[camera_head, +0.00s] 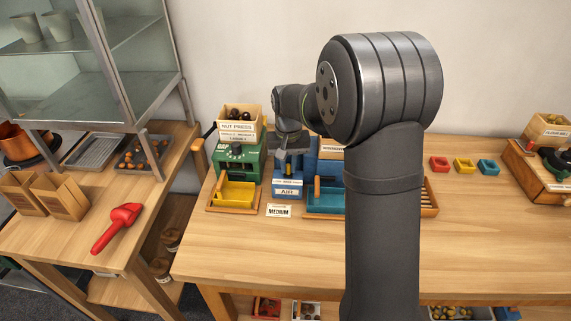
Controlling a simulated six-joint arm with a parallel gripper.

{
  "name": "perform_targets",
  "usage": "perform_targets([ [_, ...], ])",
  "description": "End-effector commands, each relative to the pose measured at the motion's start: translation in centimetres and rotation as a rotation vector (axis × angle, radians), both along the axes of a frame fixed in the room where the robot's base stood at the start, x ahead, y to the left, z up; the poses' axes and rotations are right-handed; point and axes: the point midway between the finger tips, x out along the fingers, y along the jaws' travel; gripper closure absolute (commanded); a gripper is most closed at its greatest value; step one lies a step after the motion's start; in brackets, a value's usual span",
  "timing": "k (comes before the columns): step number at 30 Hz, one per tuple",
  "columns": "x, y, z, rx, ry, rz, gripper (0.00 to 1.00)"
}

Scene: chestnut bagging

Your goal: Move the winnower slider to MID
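The winnower appears to be the blue machine (310,160) with an "AIR" label (287,191) on its front, beside the green nut press (238,165). My arm covers much of its right side. My gripper (288,160) points down at the winnower's upper front, just above the "AIR" label. The slider is not discernible; the gripper and small picture size hide it, so its setting cannot be read. Whether the fingers are open, shut or touching anything cannot be told.
A "MEDIUM" card (279,211) lies in front. Small red, yellow and blue dishes (464,165) stand farther right. The bench front is clear.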

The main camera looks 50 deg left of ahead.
Motion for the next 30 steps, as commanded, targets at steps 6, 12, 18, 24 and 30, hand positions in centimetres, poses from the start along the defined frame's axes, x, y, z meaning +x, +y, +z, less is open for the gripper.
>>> perform_targets([
  [6,0.0,0.0,0.0,0.000,0.000,0.000,0.64],
  [12,0.0,0.0,0.1,0.001,-0.001,0.001,0.64],
  [18,0.0,0.1,2.4,0.002,-0.002,0.000,0.64],
  [24,0.0,0.1,7.2,0.005,-0.003,0.001,0.64],
  [30,0.0,0.1,12.1,0.005,-0.002,0.001,0.64],
])
